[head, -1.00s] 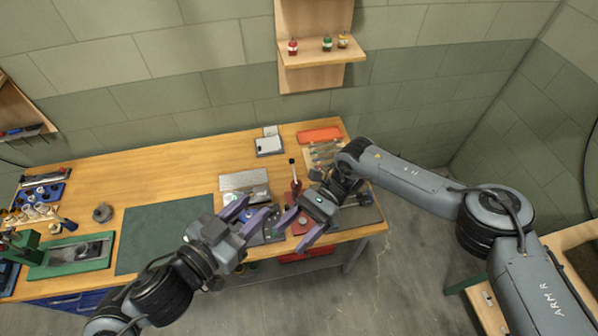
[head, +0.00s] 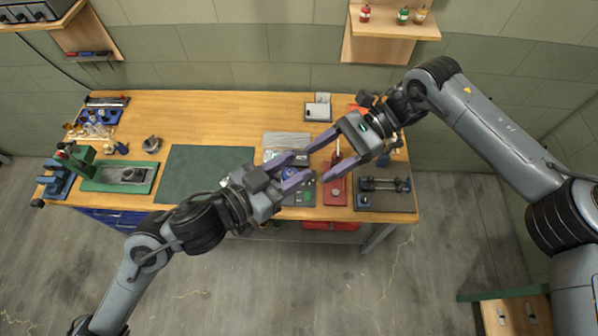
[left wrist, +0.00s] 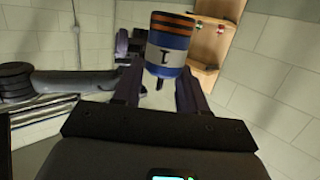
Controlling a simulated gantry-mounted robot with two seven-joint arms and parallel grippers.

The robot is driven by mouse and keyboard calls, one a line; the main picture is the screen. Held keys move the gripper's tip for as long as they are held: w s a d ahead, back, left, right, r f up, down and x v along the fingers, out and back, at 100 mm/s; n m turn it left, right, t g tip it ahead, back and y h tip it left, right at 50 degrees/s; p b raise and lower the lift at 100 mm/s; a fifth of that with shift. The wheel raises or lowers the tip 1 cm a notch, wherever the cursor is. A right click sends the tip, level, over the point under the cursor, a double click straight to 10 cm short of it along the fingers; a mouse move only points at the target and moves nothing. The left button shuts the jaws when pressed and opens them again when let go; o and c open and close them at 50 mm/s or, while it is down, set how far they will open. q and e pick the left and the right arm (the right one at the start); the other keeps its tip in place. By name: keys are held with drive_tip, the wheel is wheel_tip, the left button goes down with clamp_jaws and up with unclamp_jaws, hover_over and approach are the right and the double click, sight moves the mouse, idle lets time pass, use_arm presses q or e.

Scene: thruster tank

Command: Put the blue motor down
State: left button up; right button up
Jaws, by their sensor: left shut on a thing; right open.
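My left gripper (head: 295,172) is shut on the blue motor (left wrist: 168,58). In the left wrist view the motor is a blue and white cylinder with orange bands and a dark mark. It stands out between the purple fingers of my left gripper (left wrist: 160,85). In the head view only a bit of blue (head: 289,173) shows between those fingers, near the bench's front. My right gripper (head: 317,165) is open and empty, its fingertips close to the left ones. How high the motor is above the bench is unclear.
The wooden bench (head: 215,115) holds a dark green mat (head: 205,172), clear on top. Right of the grippers are a red base (head: 335,192) and a dark tray (head: 385,200). A green press (head: 120,176) stands at left.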

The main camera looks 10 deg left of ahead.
drive_tip(key=x, duration=0.7)
drive_tip(key=c, duration=1.2)
use_arm(q)
drive_tip(key=o, duration=1.2)
use_arm(e)
drive_tip(key=shift+r, duration=0.1)
use_arm(q)
drive_tip(key=shift+r, duration=0.1)
